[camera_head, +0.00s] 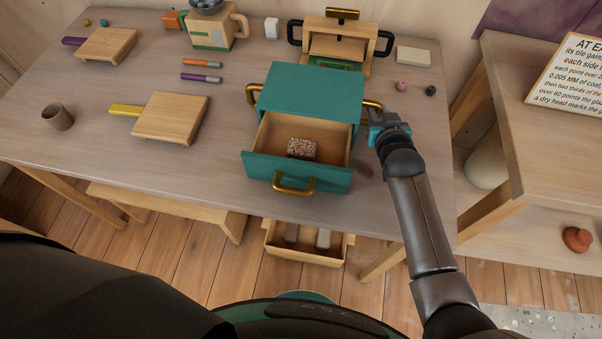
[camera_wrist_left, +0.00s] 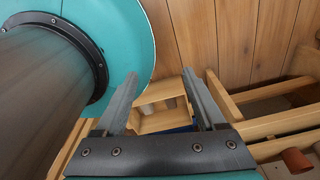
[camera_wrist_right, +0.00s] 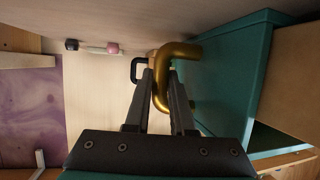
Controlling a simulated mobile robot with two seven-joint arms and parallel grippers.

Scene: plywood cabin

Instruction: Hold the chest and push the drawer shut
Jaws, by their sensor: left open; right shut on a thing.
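The teal chest (camera_head: 312,92) stands on the table with its drawer (camera_head: 297,174) pulled out toward me. The drawer has a brass handle (camera_head: 294,187) on its front and a speckled block (camera_head: 302,148) inside. My right gripper (camera_head: 381,122) is at the chest's right side, shut on the brass side handle (camera_wrist_right: 180,60). The chest's teal side (camera_wrist_right: 235,80) shows beside it in the right wrist view. My left gripper (camera_wrist_left: 165,95) is open and empty; it is outside the head view. In its own wrist view, wooden wall boards and a light wooden box lie beyond the fingers.
Cutting boards (camera_head: 170,118), a brown cup (camera_head: 57,117) and two markers (camera_head: 201,77) lie left of the chest. A wooden press-like object (camera_head: 338,44) stands behind it. A light wooden drawer (camera_head: 303,246) sticks out below the table edge.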

